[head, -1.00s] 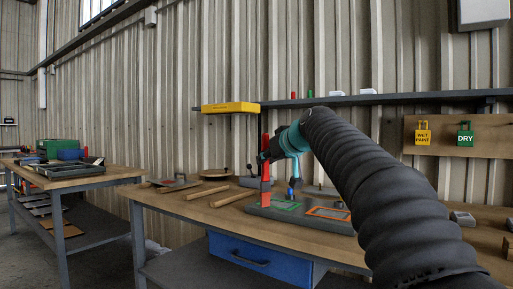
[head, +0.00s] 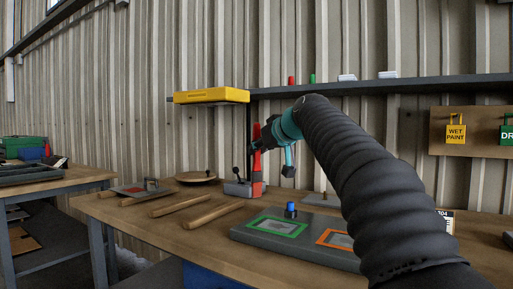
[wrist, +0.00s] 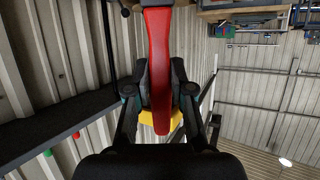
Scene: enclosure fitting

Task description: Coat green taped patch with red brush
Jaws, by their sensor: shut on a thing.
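The green taped patch (head: 277,227) is a grey rectangle framed in green on the grey panel (head: 246,238) lying on the workbench. My gripper (wrist: 159,100) is shut on the red brush (wrist: 160,60), whose red handle runs between the fingers in the wrist view. The brush also shows in the head view (head: 257,165), upright, above and behind the left part of the panel. Its lower end overlaps a small grey block in the picture; I cannot tell whether they touch. The bristles are not clearly visible.
An orange taped patch (head: 338,239) lies right of the green one, with a blue-topped knob (head: 291,208) behind. Wooden sticks (head: 183,204) and a round wooden lid (head: 195,177) lie left.

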